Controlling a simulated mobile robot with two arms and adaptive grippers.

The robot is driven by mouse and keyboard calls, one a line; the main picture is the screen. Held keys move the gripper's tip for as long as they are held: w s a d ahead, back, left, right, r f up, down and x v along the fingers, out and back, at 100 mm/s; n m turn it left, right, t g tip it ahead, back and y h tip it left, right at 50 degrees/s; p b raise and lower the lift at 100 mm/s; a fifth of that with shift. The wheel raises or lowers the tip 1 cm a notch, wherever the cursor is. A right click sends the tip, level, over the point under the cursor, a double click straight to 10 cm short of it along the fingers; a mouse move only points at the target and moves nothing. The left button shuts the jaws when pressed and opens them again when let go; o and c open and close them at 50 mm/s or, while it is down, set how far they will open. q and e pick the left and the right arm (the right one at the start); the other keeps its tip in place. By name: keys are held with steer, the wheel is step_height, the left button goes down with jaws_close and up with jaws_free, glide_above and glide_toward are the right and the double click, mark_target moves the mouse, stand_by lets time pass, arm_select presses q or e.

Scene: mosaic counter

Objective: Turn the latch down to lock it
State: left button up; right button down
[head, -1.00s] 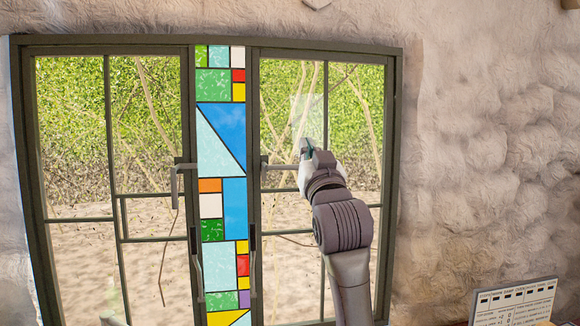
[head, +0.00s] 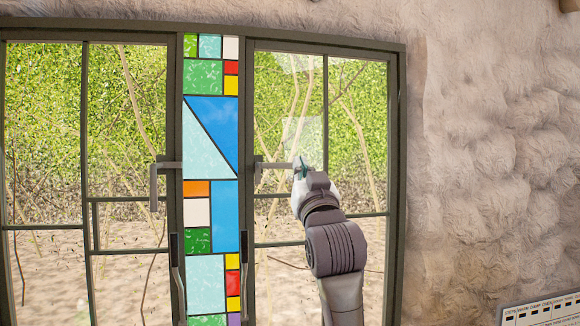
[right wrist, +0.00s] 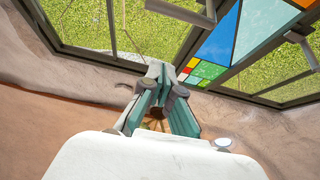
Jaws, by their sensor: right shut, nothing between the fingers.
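The right window's latch (head: 272,166) is a grey lever that sticks out level to the right from the window frame in the head view. The left window's latch (head: 153,185) has its handle hanging down. My right gripper (head: 302,168) is shut and empty, with its fingertips at the free end of the right latch in the head view. In the right wrist view the shut fingers (right wrist: 160,82) point toward the window, and the latch bar (right wrist: 182,10) lies beyond them at the top edge. I cannot tell if they touch. My left gripper is out of view.
A stained-glass panel (head: 211,130) stands between the two dark-framed windows. Dark pull handles (head: 251,262) sit lower on the frames. A rough plaster wall (head: 485,150) is at the right, with a white printed card (head: 542,312) at the lower right.

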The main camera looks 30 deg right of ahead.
steer(key=p+x, duration=0.6)
steer(key=x, duration=0.4)
steer(key=f, duration=0.2)
steer(key=f+p, duration=0.1)
steer(key=f, duration=0.1)
steer(key=shift+w, duration=0.35)
